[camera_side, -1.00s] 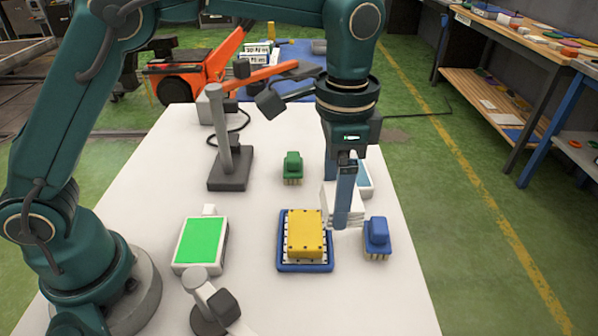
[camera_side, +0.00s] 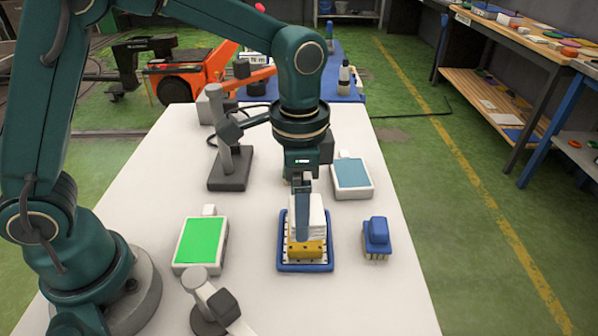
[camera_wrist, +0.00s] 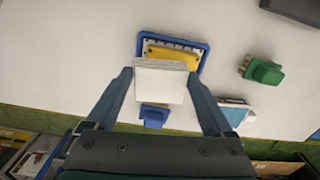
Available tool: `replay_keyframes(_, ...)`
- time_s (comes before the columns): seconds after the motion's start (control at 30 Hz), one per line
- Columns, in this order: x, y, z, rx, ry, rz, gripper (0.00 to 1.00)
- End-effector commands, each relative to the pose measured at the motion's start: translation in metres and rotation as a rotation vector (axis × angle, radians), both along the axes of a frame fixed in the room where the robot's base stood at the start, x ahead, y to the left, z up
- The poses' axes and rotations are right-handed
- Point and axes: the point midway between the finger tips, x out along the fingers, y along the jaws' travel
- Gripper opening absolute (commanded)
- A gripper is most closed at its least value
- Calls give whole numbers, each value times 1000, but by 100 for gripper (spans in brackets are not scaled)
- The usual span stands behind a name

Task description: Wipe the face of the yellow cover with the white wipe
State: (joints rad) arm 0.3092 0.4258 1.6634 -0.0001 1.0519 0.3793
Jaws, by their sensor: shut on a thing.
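My gripper (camera_side: 303,235) is shut on the white wipe (camera_side: 319,213), a folded white block between the two fingers. In the wrist view the gripper (camera_wrist: 160,85) has the white wipe (camera_wrist: 160,82) between its fingertips. The yellow cover (camera_side: 308,250) sits in the blue tray (camera_side: 307,268), and its far part is hidden behind the wipe and finger. In the wrist view the yellow cover (camera_wrist: 170,54) lies just past the wipe in the blue tray (camera_wrist: 141,46). The wipe is over the cover; I cannot tell whether they touch.
A blue brush (camera_side: 376,238) stands right of the tray. A blue-faced device (camera_side: 352,174) lies behind it, and a green-faced device (camera_side: 201,243) lies left. A grey stand (camera_side: 230,170) rises back left. A green brush (camera_wrist: 262,71) shows in the wrist view. Bare table surrounds the tray.

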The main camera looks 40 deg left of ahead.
Motion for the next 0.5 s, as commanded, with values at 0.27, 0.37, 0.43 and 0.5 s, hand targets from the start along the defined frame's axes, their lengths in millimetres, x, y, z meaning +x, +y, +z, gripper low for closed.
replay_keyframes(0.27, -1, 0, -26, 1, 4, 0, 42)
replay_keyframes(0.37, 0, 2, -41, 2, 6, 2, 42)
replay_keyframes(0.43, 7, 7, -35, 0, -1, 4, 35)
replay_keyframes(0.5, 11, 11, -37, 1, 1, 4, 34)
